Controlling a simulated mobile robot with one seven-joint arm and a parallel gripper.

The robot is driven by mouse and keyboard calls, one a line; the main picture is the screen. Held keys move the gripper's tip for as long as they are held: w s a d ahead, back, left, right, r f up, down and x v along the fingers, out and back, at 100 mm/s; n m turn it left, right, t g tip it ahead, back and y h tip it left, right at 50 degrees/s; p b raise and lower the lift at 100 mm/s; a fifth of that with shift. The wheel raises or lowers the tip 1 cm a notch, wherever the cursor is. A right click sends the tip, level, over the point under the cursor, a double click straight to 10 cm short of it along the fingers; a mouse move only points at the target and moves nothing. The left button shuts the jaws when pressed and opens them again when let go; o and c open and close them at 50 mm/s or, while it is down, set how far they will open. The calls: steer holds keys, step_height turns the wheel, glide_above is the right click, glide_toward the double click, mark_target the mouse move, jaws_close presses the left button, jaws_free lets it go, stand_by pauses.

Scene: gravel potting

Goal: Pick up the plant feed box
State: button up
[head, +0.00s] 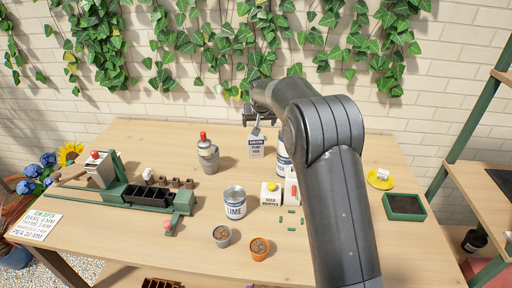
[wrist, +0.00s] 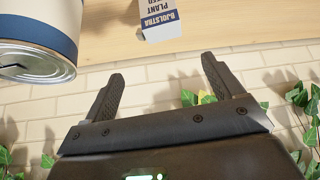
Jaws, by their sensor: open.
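The plant feed box (head: 256,147) is a small white and blue carton with printed lettering. It stands upright on the table toward the back, left of my arm. In the wrist view the box (wrist: 159,20) shows upside down at the top edge, partly cut off, with its dark blue band nearest my fingers. My gripper (wrist: 162,67) is open and empty, its two dark fingers spread apart. The box lies beyond the fingertips, roughly in line with the gap, not between them. In the head view my gripper (head: 258,118) is just above and behind the box.
A white and blue can (wrist: 38,35) is close beside the box, partly behind my arm in the head view (head: 283,158). A red-topped bottle (head: 208,155) stands left. A lime can (head: 235,203) and a seed box (head: 270,194) stand in front. The brick wall is close behind.

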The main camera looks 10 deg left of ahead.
glide_toward(256, 145)
steer(key=f, duration=0.1)
steer(key=x, duration=0.6)
steer(key=shift+w+d, duration=0.3)
steer(key=shift+d, duration=0.05)
steer(key=shift+a+x, duration=0.15)
steer(key=shift+x, duration=1.15)
steer(key=shift+a+x, duration=0.2)
steer(key=shift+x, duration=1.15)
steer(key=shift+r, duration=0.1)
steer(key=c, duration=1.2)
